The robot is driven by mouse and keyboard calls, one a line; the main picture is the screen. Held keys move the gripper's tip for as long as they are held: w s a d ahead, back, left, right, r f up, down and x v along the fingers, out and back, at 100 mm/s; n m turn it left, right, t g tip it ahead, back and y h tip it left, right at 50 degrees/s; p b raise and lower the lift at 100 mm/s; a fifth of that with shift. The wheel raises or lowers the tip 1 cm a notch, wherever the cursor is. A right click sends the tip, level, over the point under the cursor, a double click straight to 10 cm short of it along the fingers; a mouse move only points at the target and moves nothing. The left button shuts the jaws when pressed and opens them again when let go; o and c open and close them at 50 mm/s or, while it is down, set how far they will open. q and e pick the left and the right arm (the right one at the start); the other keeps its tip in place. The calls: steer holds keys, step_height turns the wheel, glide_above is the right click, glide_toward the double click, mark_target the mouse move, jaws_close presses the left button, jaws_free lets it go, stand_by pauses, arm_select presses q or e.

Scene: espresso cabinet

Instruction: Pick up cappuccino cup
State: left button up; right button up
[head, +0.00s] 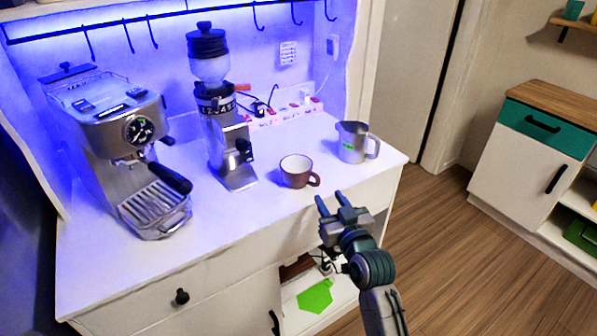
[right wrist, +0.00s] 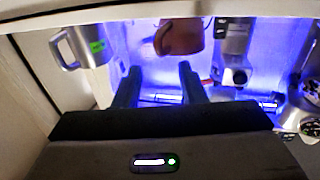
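The cappuccino cup (head: 297,172) is brown with a white inside and stands upright on the white counter, its handle towards the lower right. It also shows in the right wrist view (right wrist: 181,38), above and just beyond the fingertips. My right gripper (head: 335,201) is in front of the counter edge, to the lower right of the cup and apart from it. Its two fingers are spread with nothing between them, as the right wrist view (right wrist: 157,70) also shows. My left gripper is not in view.
A steel milk pitcher (head: 355,143) stands right of the cup. A coffee grinder (head: 226,150) stands left of it, and an espresso machine (head: 120,145) farther left. A power strip (head: 290,116) lies behind. The counter's front strip (head: 240,215) is clear.

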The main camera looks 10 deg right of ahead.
mark_target(319, 180)
steer(key=w+p, duration=0.1)
steer(key=w, duration=0.2)
steer(key=w+p, duration=0.1)
steer(key=w, duration=0.2)
steer(key=shift+a+r, duration=0.1)
steer(key=shift+a, duration=0.1)
steer(key=shift+w, duration=0.25)
steer(key=shift+s, duration=0.1)
jaws_close()
